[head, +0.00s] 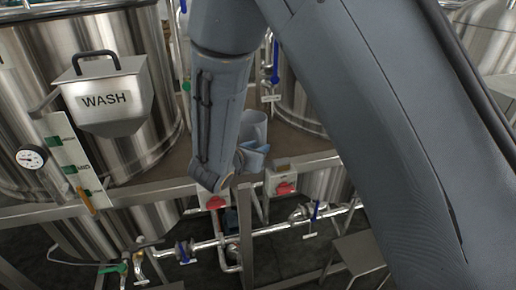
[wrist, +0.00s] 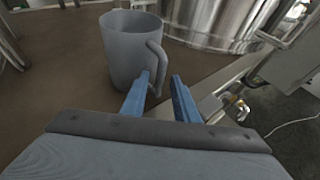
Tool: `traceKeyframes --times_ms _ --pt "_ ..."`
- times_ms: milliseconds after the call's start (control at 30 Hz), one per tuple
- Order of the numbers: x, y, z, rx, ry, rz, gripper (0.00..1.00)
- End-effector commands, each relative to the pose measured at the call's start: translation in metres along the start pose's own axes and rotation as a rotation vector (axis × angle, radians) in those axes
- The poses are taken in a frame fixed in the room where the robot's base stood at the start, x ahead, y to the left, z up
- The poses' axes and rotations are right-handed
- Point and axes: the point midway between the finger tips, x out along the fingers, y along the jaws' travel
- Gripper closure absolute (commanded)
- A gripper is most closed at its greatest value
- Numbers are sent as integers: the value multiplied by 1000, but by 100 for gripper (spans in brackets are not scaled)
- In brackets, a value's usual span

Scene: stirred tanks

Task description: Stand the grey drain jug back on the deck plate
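The grey jug (wrist: 128,50) stands upright on the brown deck plate (wrist: 60,100) in the wrist view, its handle turned to the right. In the head view the jug (head: 252,124) shows partly behind my arm, near the front edge of the deck. My gripper (wrist: 162,78) is open, with a clear gap between its two blue fingers. The left fingertip overlaps the lower end of the handle in the picture; I cannot tell whether it touches. In the head view my gripper (head: 254,158) is small and just below the jug.
A steel tank with a WASH hopper (head: 104,98) stands to the left. More steel tanks stand behind. Red-handled switch boxes (head: 284,182) are on the front rail, with pipes and valves (head: 205,247) below. Bare deck lies left of the jug.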

Motion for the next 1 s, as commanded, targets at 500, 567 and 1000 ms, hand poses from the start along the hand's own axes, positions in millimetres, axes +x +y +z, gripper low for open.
traceKeyframes --times_ms 500,567,1000 --pt "-98 1 -2 0 0 4 73" --pt "-104 1 -1 1 0 5 73" --pt "-98 -38 -3 99 69 -109 73"
